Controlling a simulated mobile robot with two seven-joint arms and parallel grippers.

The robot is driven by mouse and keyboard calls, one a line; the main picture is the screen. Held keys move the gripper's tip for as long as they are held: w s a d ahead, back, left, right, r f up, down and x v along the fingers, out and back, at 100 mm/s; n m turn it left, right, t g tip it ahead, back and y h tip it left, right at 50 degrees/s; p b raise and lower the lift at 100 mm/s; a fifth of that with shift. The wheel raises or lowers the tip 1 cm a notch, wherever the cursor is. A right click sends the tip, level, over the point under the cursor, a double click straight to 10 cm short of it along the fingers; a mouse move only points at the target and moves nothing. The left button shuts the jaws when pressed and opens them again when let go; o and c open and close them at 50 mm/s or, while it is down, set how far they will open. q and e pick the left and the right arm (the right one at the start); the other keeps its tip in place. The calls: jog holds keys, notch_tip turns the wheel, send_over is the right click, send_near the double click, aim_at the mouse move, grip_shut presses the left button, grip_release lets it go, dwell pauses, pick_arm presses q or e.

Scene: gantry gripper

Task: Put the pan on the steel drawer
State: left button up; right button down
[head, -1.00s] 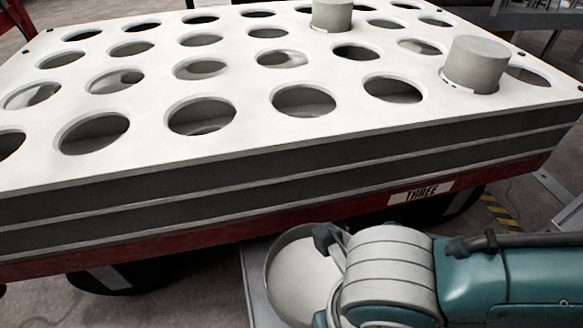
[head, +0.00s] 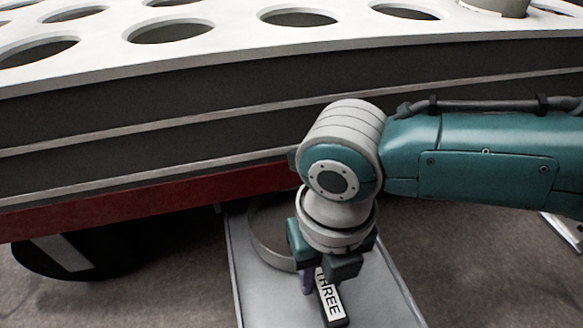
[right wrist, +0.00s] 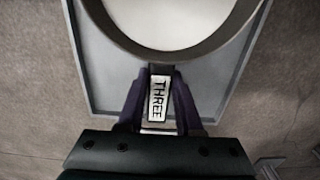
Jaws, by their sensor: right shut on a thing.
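The pan is round and grey; part of its rim (head: 262,238) shows left of my right gripper (head: 320,284) in the head view. In the right wrist view the pan (right wrist: 178,56) fills the top middle, its inside pale. Its dark handle (head: 331,303) bears a white label reading THREE. My right gripper (right wrist: 159,88) is shut on this handle, one finger on each side. The steel drawer (head: 385,300) is a flat grey tray below the pan; its raised edge (right wrist: 82,85) shows in the right wrist view. I cannot tell whether the pan touches it. My left gripper is out of view.
A large white plate with round holes (head: 230,52) on a dark base with a red lower band (head: 150,204) stands just behind the gripper. Dark rounded wheels or feet (head: 100,252) sit under it. Bare floor (head: 150,305) lies left of the drawer.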

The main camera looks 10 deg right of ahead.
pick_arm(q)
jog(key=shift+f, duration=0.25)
pick_arm(e)
jog(key=shift+f, duration=0.2)
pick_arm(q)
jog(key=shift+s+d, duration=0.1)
pick_arm(e)
jog(key=shift+s, duration=0.15)
jog(key=shift+f, duration=0.15)
jog(key=c, duration=0.6)
grip_release()
